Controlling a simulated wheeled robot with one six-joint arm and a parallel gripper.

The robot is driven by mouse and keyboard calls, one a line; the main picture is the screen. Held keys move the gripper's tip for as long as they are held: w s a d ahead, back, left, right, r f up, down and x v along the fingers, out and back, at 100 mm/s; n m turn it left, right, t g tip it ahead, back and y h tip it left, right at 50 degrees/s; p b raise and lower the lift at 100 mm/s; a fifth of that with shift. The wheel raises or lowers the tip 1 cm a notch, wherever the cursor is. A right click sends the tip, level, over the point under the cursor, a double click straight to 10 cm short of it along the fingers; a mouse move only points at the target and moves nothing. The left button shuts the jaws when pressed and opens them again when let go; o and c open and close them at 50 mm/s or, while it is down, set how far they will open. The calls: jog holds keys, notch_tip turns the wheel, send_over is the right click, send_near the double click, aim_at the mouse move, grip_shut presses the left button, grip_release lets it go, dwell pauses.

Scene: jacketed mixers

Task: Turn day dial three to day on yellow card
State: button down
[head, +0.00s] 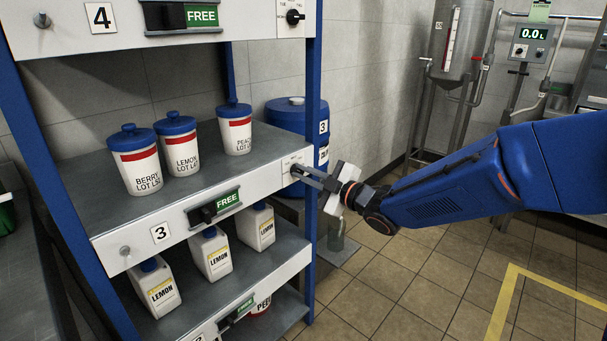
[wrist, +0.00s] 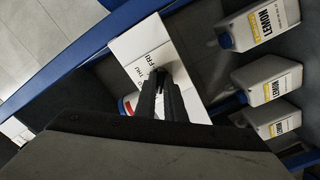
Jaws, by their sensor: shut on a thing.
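Day dial three sits at the right end of the front rail of the shelf marked 3 (head: 160,232). My gripper (head: 300,172) reaches it from the right and is shut on the dial's knob. In the wrist view the fingers (wrist: 160,82) close on the dark knob (wrist: 158,73) against the white dial plate (wrist: 130,48). Day letters, among them FRI and THU, show beside the knob. The fingers hide much of the plate, and I cannot tell which day the knob points to. I see no yellow card in either view.
Lidded tubs (head: 181,150) stand on shelf three, with LEMON jugs (head: 212,254) below. A green FREE sign (head: 227,200) is on the rail. A blue rack post (head: 313,110) stands close by the dial. Another dial (head: 293,17) is above.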

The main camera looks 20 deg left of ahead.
jog(key=m, duration=0.5)
jog(key=shift+f+m, duration=0.1)
jog(key=shift+m, duration=2.5)
jog(key=c, duration=1.8)
grip_release()
jog(key=shift+c, duration=0.2)
jog(key=shift+d, duration=0.1)
jog(key=v, duration=1.7)
jog(key=shift+s+d, duration=0.1)
jog(key=shift+d, duration=0.05)
